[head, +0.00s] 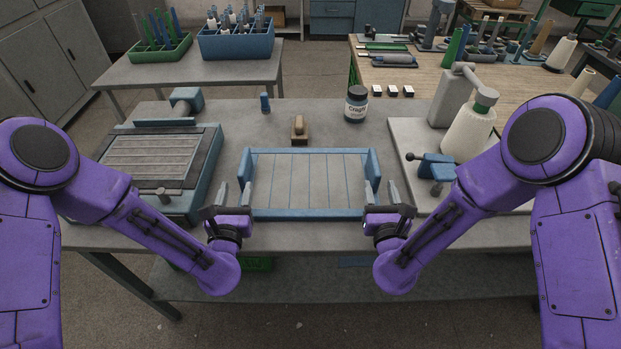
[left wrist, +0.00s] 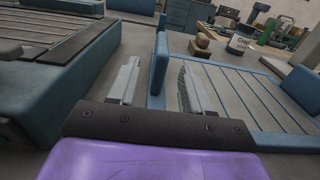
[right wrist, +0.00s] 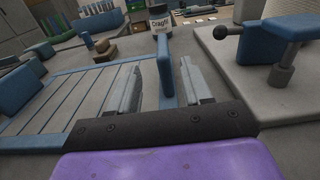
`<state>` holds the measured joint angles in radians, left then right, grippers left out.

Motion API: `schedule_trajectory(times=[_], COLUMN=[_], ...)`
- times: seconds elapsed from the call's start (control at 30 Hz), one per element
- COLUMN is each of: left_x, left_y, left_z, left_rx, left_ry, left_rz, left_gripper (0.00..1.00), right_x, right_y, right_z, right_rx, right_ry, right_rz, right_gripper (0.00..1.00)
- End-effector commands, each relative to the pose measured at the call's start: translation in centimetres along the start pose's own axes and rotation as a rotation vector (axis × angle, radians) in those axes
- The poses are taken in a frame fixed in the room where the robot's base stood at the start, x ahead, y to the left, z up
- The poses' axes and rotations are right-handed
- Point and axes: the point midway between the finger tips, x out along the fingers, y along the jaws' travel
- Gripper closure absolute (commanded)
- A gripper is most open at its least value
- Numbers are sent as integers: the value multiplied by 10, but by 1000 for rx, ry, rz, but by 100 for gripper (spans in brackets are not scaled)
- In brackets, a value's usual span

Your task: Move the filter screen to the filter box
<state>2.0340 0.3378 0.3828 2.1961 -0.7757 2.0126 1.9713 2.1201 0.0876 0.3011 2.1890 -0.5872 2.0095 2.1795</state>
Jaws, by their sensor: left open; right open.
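The filter screen (head: 312,180), a grey slatted panel with a blue frame and raised blue ends, lies flat on the table in front of me. The filter box (head: 207,179), blue with a dark rim and grey slats inside, stands to its left. My left gripper (head: 235,190) is open at the screen's left end; in the left wrist view the blue left end plate (left wrist: 159,64) stands between its fingers. My right gripper (head: 384,190) is open at the right end; in the right wrist view the blue right end plate (right wrist: 165,68) stands between its fingers. Contact cannot be told.
A brush-like block (head: 299,131), a small blue piece (head: 265,102) and a labelled jar (head: 356,104) stand behind the screen. A grey machine base (head: 400,150) with a blue clamp (head: 436,170) and a white cone (head: 468,132) is at the right.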

Motion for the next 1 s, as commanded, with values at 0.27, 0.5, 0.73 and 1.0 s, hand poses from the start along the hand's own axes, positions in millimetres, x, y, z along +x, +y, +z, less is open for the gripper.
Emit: schedule_trajectory(times=[0.27, 0.5, 0.73, 1.0], left_x=[54, 86, 93, 92], left_y=[-2, -2, -2, -2], left_z=[0, 0, 0, 0], left_rx=[1, 0, -1, 0], left_ry=[-1, 0, 2, 2], left_rz=[-1, -2, -4, -4], left_gripper=[51, 51, 51, 90], right_x=[53, 85, 91, 91], right_y=[-3, -3, -3, -4], right_z=[0, 0, 0, 0], right_rx=[-2, -2, -1, -2], right_ry=[-1, 0, 2, 2], right_rz=[-5, -6, -5, -5], right_gripper=[51, 51, 51, 90])
